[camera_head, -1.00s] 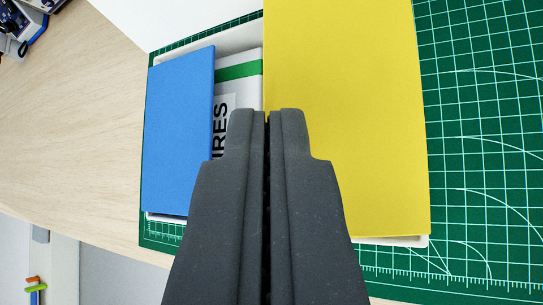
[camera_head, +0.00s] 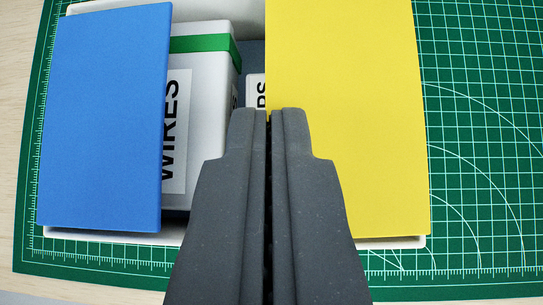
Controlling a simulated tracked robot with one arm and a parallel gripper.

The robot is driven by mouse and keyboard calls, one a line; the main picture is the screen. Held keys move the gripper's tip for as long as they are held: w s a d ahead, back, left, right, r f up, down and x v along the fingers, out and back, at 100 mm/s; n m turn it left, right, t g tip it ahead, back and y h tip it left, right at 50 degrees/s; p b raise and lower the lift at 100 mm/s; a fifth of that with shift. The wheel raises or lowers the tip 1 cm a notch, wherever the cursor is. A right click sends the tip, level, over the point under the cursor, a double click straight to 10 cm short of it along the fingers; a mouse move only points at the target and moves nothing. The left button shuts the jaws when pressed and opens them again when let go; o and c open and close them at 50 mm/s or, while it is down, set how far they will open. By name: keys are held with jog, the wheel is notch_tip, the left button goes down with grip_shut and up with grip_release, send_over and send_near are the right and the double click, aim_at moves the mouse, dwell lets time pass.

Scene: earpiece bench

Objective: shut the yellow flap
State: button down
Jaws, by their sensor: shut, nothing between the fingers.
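The yellow flap (camera_head: 350,110) is a wide flat panel on the right side of a white box (camera_head: 105,238). Its left edge lies right at the tips of my gripper (camera_head: 268,112); I cannot tell whether they touch. The gripper is shut and empty, pointing up the picture in the middle. A blue flap (camera_head: 108,120) is on the left side of the box. Between the flaps, a white container (camera_head: 208,45) with a green band and a "WIRES" label stands inside the box. Part of another label shows beside it. The gripper hides the lower middle of the box.
The box sits on a green cutting mat (camera_head: 480,130) with a pale grid. The mat is clear to the right of the yellow flap. Pale wooden bench (camera_head: 14,120) shows at the left edge.

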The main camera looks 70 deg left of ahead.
jog(key=shift+s+a+f+t+h, duration=0.15)
jog(key=shift+f+t+h, duration=0.15)
jog(key=shift+f, duration=0.05)
jog(key=shift+r, duration=0.1)
jog(key=shift+r+p, duration=0.3)
jog(key=shift+r, duration=0.45)
jog(key=shift+r, duration=0.15)
